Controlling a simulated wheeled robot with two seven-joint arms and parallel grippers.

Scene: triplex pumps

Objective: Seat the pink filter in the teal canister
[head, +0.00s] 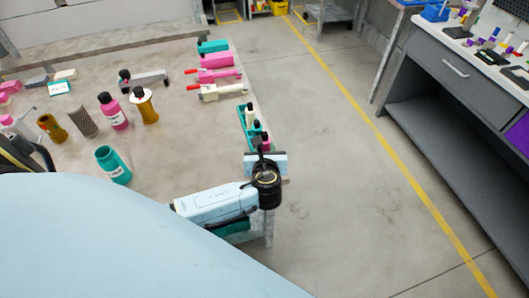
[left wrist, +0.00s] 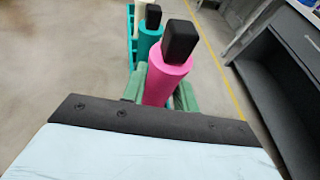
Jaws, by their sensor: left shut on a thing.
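The pink filter (left wrist: 166,80), a pink cylinder with a black block on top, stands upright in the green rack (left wrist: 132,50) in the left wrist view. In the head view only a little of the pink filter (head: 267,138) shows behind my left gripper (head: 264,158). My left gripper is shut on the pink filter at the rack's near end; its fingertips are largely hidden. The teal canister (head: 115,167) stands open-topped on the table, left of my left arm. My right gripper is not in view.
A teal filter (left wrist: 149,38) and a cream filter (left wrist: 141,12) stand behind the pink one. Pink and amber bottles (head: 112,113) and a grey mesh cylinder (head: 82,121) stand beyond the canister. Pumps lie along the table's right edge. Table between canister and rack is clear.

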